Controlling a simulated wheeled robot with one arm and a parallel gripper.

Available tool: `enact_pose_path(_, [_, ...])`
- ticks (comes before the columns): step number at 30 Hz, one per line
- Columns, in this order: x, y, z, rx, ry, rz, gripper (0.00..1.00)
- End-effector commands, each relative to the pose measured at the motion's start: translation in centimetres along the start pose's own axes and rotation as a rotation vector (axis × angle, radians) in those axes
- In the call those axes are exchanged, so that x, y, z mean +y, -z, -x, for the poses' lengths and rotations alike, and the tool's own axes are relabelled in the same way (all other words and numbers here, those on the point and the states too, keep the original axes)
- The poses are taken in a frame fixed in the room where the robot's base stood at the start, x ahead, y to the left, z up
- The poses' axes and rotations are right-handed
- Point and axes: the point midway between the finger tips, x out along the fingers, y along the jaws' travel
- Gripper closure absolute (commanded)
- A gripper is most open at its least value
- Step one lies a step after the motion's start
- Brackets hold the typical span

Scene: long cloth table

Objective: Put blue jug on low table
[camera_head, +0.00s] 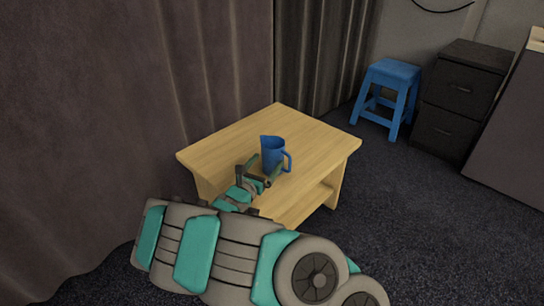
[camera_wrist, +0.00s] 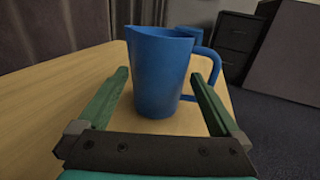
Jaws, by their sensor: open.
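The blue jug (camera_head: 271,152) stands upright on the low wooden table (camera_head: 310,141) in the head view, with its handle to the right. In the wrist view the jug (camera_wrist: 160,72) stands on the light wood top (camera_wrist: 50,105), just ahead of and between my two green fingers. My gripper (camera_head: 259,176) is open at the near side of the jug. The wrist view shows its spread fingers (camera_wrist: 163,82), with a gap on the left; the right finger is close to the handle, and I cannot tell whether it touches. The jug's base is in plain view on the tabletop.
A blue stool (camera_head: 391,92) and a dark drawer cabinet (camera_head: 459,98) stand at the back right. Grey curtains (camera_head: 215,60) hang behind and left of the table. Dark carpet (camera_head: 420,220) lies clear to the right. The table has a lower shelf (camera_head: 308,205).

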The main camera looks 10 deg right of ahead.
Motion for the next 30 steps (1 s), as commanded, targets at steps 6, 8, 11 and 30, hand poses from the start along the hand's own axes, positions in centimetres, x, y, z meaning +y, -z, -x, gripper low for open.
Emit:
enact_pose_path(6, [0.1, 0.0, 2.9, 0.002, -0.002, 0.000, 0.00])
enact_pose_path(8, [0.0, 0.0, 3.4, 0.002, -0.001, 0.000, 0.00])
enact_pose_path(11, [0.0, 0.0, 3.9, 0.002, 0.001, 0.000, 0.00])
enact_pose_path(30, [0.0, 0.0, 4.2, 0.001, 0.001, -0.001, 0.00])
